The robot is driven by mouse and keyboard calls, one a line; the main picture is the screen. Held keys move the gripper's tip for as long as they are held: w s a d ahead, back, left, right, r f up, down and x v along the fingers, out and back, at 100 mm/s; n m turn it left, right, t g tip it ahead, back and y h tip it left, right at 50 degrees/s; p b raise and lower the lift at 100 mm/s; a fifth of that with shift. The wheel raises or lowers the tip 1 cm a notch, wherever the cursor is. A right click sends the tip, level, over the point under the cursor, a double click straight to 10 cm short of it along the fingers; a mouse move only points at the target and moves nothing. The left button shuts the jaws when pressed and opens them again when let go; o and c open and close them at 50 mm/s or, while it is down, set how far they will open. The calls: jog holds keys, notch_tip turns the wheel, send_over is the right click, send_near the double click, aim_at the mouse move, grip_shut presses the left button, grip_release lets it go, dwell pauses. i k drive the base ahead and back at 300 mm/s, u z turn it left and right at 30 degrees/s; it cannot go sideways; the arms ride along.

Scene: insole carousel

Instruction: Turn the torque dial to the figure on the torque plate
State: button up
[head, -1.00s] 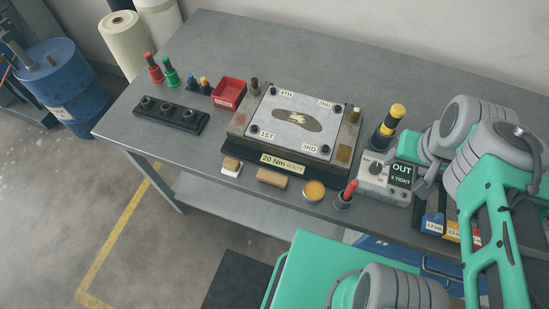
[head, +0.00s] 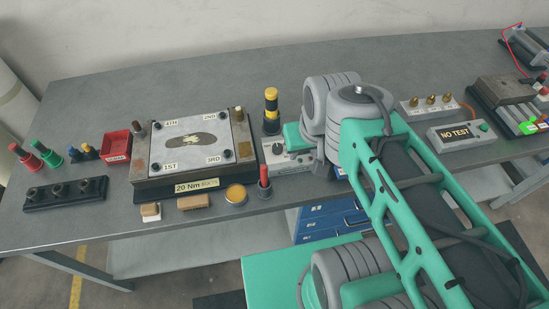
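The torque plate (head: 197,186) is a pale label on the front edge of the dark fixture and reads 20 Nm, with smaller print after it that I cannot read. The torque dial (head: 278,149) is a dark knob on a small grey box (head: 284,165) right of the fixture. Its pointer is too small to read. My arm hides the right part of the box, including its display. My gripper (head: 318,165) is at the right side of the box, mostly hidden behind my wrist. I cannot see its fingertips clearly or whether it touches anything.
A yellow-and-black handled tool (head: 271,108) stands behind the box, and a red-handled tool (head: 264,178) stands at its front left. An amber tin (head: 236,194) and a brush (head: 194,203) lie near the front edge. A NO TEST box (head: 457,135) is to the right. The back is clear.

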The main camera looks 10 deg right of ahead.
aim_at(277, 149)
jog(key=k, duration=0.8)
jog(key=z, duration=0.9)
jog(key=i, duration=0.9)
jog(key=u, duration=1.5)
